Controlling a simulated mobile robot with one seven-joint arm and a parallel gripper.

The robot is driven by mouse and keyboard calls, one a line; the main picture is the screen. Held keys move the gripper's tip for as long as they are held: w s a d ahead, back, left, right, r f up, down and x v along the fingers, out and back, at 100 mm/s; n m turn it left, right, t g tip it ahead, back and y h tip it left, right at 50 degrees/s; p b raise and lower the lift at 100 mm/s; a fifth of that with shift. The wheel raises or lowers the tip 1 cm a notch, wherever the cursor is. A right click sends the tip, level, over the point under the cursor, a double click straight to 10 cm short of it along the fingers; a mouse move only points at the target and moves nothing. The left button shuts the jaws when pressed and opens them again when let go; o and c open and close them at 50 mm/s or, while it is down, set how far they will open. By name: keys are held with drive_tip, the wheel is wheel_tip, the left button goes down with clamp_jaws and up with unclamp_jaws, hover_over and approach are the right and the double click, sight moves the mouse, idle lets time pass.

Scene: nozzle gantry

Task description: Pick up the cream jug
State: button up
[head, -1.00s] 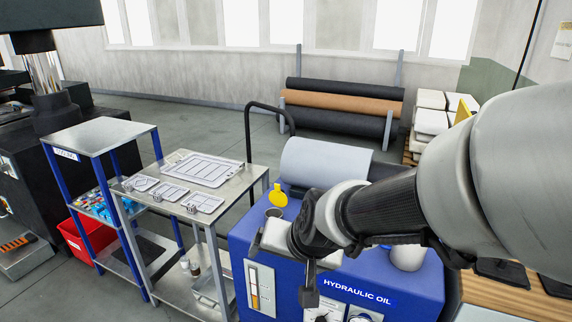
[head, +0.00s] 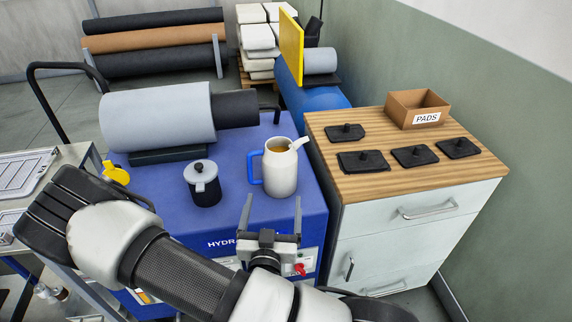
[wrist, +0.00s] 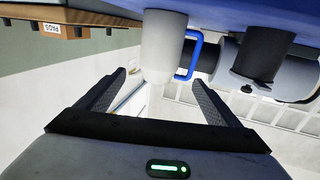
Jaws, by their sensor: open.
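The cream jug (head: 281,168) stands upright on the blue hydraulic oil cabinet (head: 232,150).
A dark lidded pot (head: 203,185) stands left of the jug. A grey motor-like cylinder (head: 157,115) lies behind. On the right, a wood-topped drawer unit (head: 375,187) holds several black pads and a PADS box (head: 418,110).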

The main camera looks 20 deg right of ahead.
sight(278, 172)
drive_tip(key=b+x, duration=0.7)
drive_tip(key=x, duration=0.1)
drive_tip(key=shift+a+f, duration=0.2)
drive_tip(key=shift+f, duration=0.15)
drive_tip(key=w+b, duration=0.1)
drive_tip(key=b, duration=0.2)
drive_tip(key=shift+d+r, duration=0.1)
drive_tip(key=d+b, duration=0.1)
drive_tip(key=b, duration=0.3)
drive_tip(key=shift+w, duration=0.35)
drive_tip(key=shift+w+d+r+b, duration=0.15)
drive_tip(key=shift+w+d+b, duration=0.1)
drive_tip(key=shift+w, duration=0.25)
drive_tip(key=shift+w+d+r+b, duration=0.2)
drive_tip(key=shift+w+d, duration=0.1)
drive_tip(key=shift+w, duration=0.25)
drive_tip(key=x, duration=0.5)
drive_tip(key=shift+b, duration=0.35)
drive_tip(key=shift+c, duration=0.4)
drive_tip(key=c, duration=1.4)
drive_tip(key=shift+r, duration=0.15)
drive_tip(key=shift+c, duration=0.7)
